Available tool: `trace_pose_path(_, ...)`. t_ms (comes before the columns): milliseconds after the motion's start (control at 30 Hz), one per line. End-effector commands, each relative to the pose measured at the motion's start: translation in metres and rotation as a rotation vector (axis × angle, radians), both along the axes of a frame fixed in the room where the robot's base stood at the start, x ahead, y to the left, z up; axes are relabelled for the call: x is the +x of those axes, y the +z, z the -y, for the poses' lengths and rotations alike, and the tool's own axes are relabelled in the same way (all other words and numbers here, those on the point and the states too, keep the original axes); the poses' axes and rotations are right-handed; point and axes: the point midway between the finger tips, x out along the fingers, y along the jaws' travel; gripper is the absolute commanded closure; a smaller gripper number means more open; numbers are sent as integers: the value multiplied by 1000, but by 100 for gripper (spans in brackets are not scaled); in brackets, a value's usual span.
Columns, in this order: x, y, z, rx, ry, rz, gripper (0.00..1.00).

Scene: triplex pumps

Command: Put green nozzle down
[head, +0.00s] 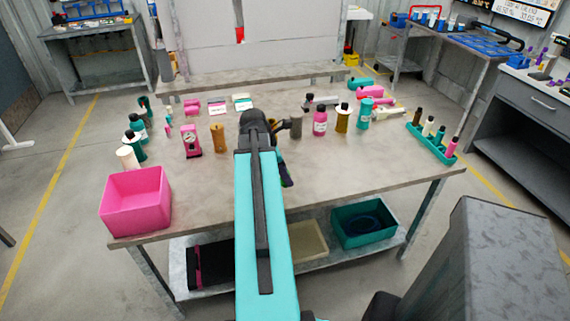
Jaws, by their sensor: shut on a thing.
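My teal arm reaches over the middle of the grey workbench (390,170), with its dark wrist over the bench. My gripper (286,172) shows only in part, as a small dark shape right of the arm, pointing down over the bench. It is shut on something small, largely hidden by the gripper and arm. A dark greenish bit shows there, which fits the green nozzle, but its shape and its gap to the bench cannot be made out.
A pink bin (136,203) stands at the front left. A teal rack (432,142) holds several small bottles at the right. Bottles, including a pink one (320,122) and a brown cylinder (218,138), stand across the back. The front right of the bench is clear.

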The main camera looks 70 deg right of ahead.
Motion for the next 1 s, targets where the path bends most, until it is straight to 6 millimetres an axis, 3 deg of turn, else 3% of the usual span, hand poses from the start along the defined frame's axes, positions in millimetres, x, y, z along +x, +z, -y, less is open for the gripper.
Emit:
trace_pose_path(800, 36, -6, 80, 0, -2, 0, 94)
trace_pose_path(1000, 40, -9, 91, 0, -2, 0, 94)
